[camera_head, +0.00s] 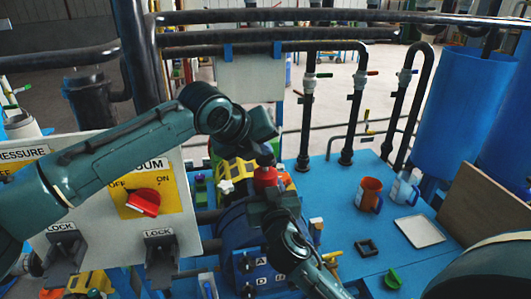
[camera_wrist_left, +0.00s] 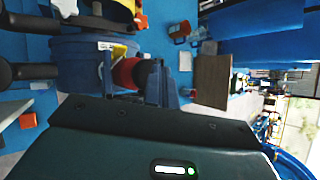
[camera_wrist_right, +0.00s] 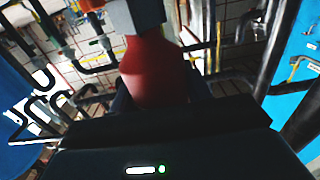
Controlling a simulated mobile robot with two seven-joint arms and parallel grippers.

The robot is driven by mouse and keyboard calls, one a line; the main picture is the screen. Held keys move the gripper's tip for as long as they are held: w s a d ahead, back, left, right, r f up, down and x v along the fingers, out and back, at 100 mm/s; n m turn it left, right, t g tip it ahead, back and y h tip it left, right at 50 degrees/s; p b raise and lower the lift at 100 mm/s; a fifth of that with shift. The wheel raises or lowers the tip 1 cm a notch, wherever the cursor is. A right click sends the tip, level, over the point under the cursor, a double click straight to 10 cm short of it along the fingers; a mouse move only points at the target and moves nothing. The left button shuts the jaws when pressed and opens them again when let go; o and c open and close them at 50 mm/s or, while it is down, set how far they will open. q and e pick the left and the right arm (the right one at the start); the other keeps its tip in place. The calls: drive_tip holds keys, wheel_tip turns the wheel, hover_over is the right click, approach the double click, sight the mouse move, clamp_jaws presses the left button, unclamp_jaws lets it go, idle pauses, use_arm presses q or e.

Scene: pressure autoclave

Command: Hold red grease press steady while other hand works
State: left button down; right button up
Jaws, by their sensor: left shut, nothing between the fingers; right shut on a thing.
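The red grease press (camera_head: 266,178) stands at the middle of the blue machine. My right gripper (camera_head: 270,200) comes from below and is shut on the press. In the right wrist view the red press (camera_wrist_right: 155,70) fills the space between the fingers, with a grey block against its top. My left gripper (camera_head: 265,150) is directly above the press, shut and empty; I cannot tell whether it touches the press top. In the left wrist view the red press (camera_wrist_left: 125,73) shows just beyond the gripper edge. The lower part of the press is hidden by my right gripper.
A control panel with a red knob (camera_head: 143,203) and lock levers (camera_head: 160,257) stands at left. Dark pipes rise behind.

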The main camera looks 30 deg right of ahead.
sight(263, 159)
use_arm(q)
drive_tip(key=shift+f, duration=0.75)
idle(0.4)
drive_tip(key=shift+r, duration=1.75)
drive_tip(key=shift+r, duration=0.1)
drive_tip(key=shift+r, duration=2.45)
idle(1.0)
wheel_tip(263, 159, up, 4)
drive_tip(key=shift+f, duration=0.1)
